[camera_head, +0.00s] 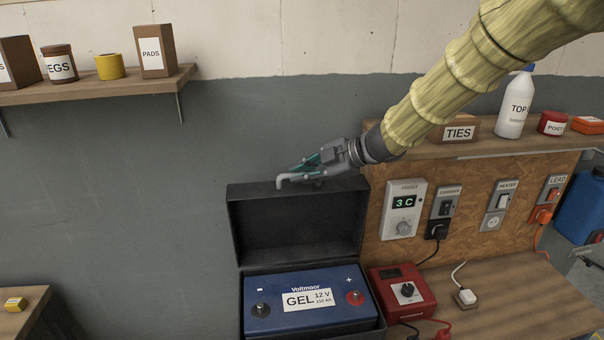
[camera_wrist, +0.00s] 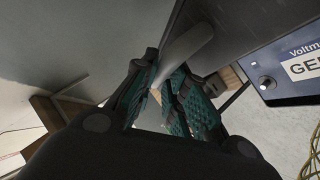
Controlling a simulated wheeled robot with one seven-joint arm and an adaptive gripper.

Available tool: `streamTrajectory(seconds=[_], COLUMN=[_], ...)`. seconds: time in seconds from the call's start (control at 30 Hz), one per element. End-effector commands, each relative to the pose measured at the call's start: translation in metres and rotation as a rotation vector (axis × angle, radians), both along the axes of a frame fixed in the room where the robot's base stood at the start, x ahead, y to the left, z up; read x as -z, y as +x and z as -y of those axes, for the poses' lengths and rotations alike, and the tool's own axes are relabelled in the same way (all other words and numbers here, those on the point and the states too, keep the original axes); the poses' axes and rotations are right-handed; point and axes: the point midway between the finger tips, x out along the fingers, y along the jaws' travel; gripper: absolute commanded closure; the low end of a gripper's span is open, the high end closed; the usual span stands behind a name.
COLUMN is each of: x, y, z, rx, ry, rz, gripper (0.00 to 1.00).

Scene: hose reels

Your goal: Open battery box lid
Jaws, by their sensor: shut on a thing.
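The black battery box (camera_head: 239,300) has its lid (camera_head: 297,228) swung up, standing roughly upright behind the open box. A blue Voltmoor GEL battery (camera_head: 308,320) sits inside; part of it also shows in the wrist view (camera_wrist: 278,82). My gripper (camera_head: 300,172) is at the lid's top edge. In the wrist view, the teal-padded fingers of my gripper (camera_wrist: 165,85) are shut around a grey curved handle (camera_wrist: 188,42) at the lid. The handle's far end is hidden by the fingers.
A red charger unit (camera_head: 402,292) stands right of the box on the wooden bench (camera_head: 500,310). A board with a fridge controller (camera_head: 404,209) and switches rises behind. Shelves hold a TIES box (camera_head: 458,131), a white bottle (camera_head: 515,105) and a PADS box (camera_head: 153,52). The wall left of the lid is clear.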

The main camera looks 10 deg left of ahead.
Motion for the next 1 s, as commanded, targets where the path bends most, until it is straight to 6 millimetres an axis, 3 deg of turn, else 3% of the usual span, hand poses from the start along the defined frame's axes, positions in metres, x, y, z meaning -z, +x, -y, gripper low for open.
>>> streamTrajectory(seconds=[0.23,0.27,0.3,0.4,0.77,1.0], x=[-0.001,-0.001,-0.001,-0.001,-0.002,-0.019], y=[0.000,0.000,0.000,0.000,-0.001,-0.006], z=[0.001,0.001,0.001,0.001,0.003,0.029], rx=[0.001,0.001,0.002,0.001,0.001,0.002], ry=[0.001,0.001,0.002,0.001,0.000,0.000], rz=[0.001,0.001,0.002,0.001,0.001,0.003], gripper=[1.00,0.84,0.77,0.65,0.65,0.65])
